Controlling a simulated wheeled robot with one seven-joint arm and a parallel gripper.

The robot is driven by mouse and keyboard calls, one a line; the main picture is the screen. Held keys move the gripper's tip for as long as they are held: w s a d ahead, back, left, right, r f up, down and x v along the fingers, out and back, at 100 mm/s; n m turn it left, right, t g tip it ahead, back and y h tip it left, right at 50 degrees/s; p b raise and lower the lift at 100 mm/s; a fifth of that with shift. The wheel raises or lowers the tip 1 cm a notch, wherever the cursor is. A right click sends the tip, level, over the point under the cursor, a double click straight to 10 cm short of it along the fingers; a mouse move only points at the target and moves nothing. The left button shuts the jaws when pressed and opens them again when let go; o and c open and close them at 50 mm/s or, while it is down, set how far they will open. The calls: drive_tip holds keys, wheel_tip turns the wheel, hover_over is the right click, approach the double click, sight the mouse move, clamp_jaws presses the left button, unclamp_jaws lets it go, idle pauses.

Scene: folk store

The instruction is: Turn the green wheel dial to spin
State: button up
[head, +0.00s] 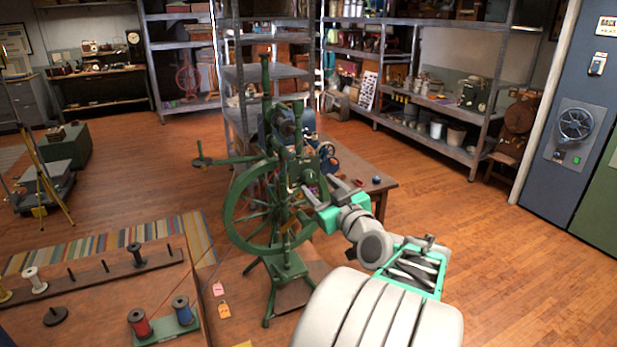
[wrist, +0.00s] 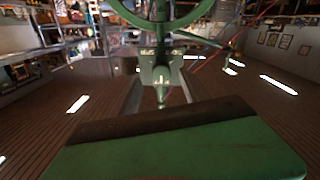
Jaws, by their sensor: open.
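The large green spoked wheel (head: 228,205) stands upright on a green stand (head: 287,268) in the middle of the head view. My gripper (head: 322,190) is at the wheel's right side, with its two grey fingers apart and pointing toward the stand's upright. In the wrist view, part of a curved green rim (wrist: 128,15) shows at the top. Nothing is visibly held.
A brown table (head: 372,184) stands just behind the wheel, with small items on it. A wooden bench (head: 95,275) with spools is at the lower left. Metal shelves (head: 430,100) line the back. A blue cabinet (head: 580,95) is at right. The right floor is clear.

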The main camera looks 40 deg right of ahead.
sight(311, 179)
drive_tip(key=p+x, duration=0.2)
drive_tip(key=x, duration=0.4)
drive_tip(key=shift+w, duration=0.3)
drive_tip(key=shift+c, duration=0.3)
clamp_jaws()
